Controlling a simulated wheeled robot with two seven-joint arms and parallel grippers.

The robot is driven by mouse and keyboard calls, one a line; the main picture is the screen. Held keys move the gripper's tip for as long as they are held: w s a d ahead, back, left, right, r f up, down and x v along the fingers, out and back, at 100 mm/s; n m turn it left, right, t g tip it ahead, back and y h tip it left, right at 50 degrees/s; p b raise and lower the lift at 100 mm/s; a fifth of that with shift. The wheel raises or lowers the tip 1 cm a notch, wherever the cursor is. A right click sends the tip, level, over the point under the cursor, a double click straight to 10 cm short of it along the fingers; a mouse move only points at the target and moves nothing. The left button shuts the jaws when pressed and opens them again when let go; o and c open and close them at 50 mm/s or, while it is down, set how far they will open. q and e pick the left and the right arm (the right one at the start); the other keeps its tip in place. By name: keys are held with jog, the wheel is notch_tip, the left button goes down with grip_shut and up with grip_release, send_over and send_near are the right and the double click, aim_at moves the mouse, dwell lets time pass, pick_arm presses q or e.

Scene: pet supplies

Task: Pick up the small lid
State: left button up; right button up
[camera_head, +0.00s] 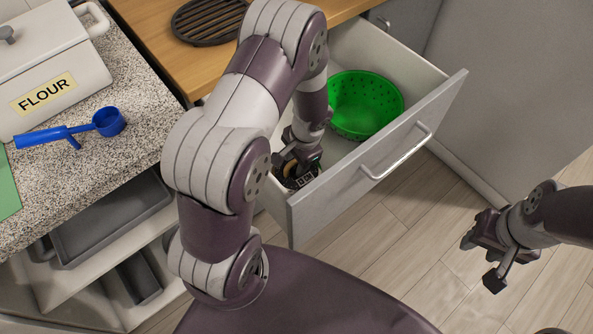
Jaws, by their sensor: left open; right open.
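My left gripper (297,168) reaches down into the open drawer (417,98), at its near left end. It is open, and its fingers are around or just above a small dark round item (303,181) low in the drawer. This item may be the small lid, but the gripper and the drawer front hide much of it. I cannot tell whether the fingers touch it. My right gripper (480,262) is open and empty over the floor, right of the drawer.
A green perforated bowl (365,104) sits in the drawer beyond my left gripper. A flour box (48,75) and a blue scoop (75,130) are on the speckled counter. A dark round grate (207,20) lies on the wooden counter. The floor at right is clear.

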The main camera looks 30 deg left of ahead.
pick_arm(q)
grip_shut()
